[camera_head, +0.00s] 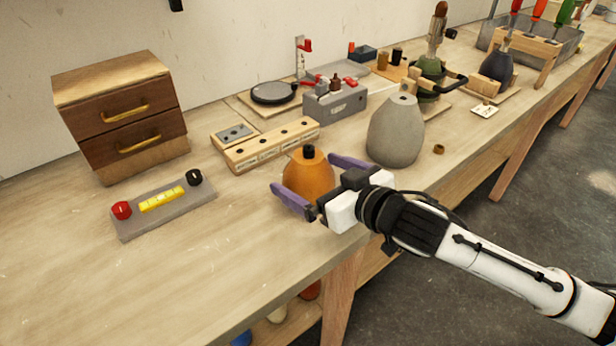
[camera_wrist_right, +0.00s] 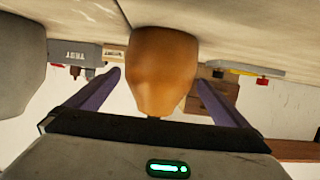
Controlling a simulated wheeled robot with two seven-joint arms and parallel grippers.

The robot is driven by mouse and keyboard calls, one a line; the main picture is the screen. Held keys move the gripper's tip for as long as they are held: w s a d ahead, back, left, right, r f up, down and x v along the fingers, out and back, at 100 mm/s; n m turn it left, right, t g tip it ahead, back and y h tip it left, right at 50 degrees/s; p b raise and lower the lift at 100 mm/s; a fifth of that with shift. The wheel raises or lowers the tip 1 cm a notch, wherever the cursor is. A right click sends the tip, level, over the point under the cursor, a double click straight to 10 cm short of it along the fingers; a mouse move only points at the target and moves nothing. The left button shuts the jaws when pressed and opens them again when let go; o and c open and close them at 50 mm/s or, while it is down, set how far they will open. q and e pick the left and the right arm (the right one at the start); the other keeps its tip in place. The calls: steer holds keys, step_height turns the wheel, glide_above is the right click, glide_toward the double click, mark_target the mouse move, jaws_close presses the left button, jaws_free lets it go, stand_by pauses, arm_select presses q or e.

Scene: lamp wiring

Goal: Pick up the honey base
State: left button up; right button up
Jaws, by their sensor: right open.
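The honey base (camera_head: 307,172) is a rounded orange-brown lamp base with a black top fitting. It stands upright on the workbench near its front edge. My right gripper (camera_head: 310,180) is open, with its purple fingers on either side of the base. In the right wrist view the honey base (camera_wrist_right: 163,70) sits between the two spread fingers (camera_wrist_right: 158,92), with gaps visible on both sides. The lower part of the base is partly hidden by the gripper in the head view. My left gripper is not in view.
A grey lamp base (camera_head: 396,132) stands close to the right of the honey base. A wooden block with holes (camera_head: 270,147) lies behind it. A grey tray with a yellow strip (camera_head: 163,205) and a drawer cabinet (camera_head: 124,115) are at left. The bench front left is clear.

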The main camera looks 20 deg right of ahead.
steer(key=x, duration=0.5)
steer(key=shift+w+f, duration=0.1)
steer(key=shift+w, duration=0.1)
steer(key=c, duration=2.1)
steer(key=shift+r+p, duration=0.3)
steer(key=shift+r, duration=0.05)
